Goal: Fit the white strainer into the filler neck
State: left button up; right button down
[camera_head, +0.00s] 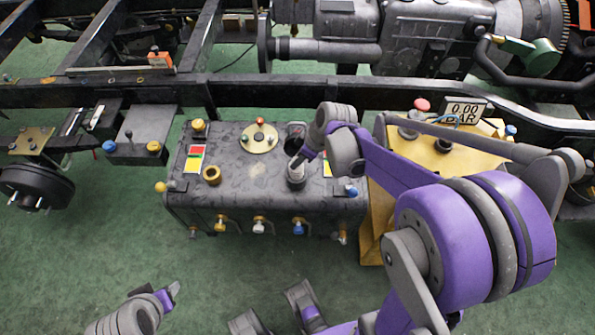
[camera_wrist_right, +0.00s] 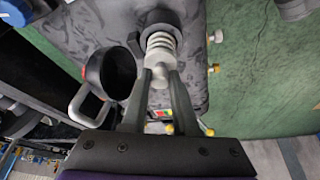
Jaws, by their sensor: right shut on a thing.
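The white strainer (camera_wrist_right: 161,42), a pale ribbed piece, is between the fingers of my right gripper (camera_wrist_right: 160,78) in the right wrist view. My right gripper (camera_head: 299,162) is shut on it over the dark tank top. The dark round filler neck (camera_wrist_right: 158,18) shows at the strainer's far end, and in the head view its collar (camera_head: 296,183) is just below the fingertips. The ribs show outside the neck; I cannot tell whether the tip is inside. My left gripper (camera_head: 171,293) is low at the left, over the floor, empty-looking; its jaw opening is unclear.
The dark tank (camera_head: 232,190) carries a brass ring (camera_head: 211,174) and front valves. A black cup-like part (camera_wrist_right: 110,72) with a grey handle (camera_wrist_right: 84,106) stands close beside the strainer. A yellow box (camera_head: 432,160) with a gauge is to the right. The chassis rail (camera_head: 270,92) runs behind.

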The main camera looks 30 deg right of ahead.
aim_at(300, 167)
jog(key=shift+f+b, duration=0.5)
jog(key=shift+f, duration=1.9)
jog(key=shift+f, duration=0.1)
jog(key=c, duration=0.7)
grip_release()
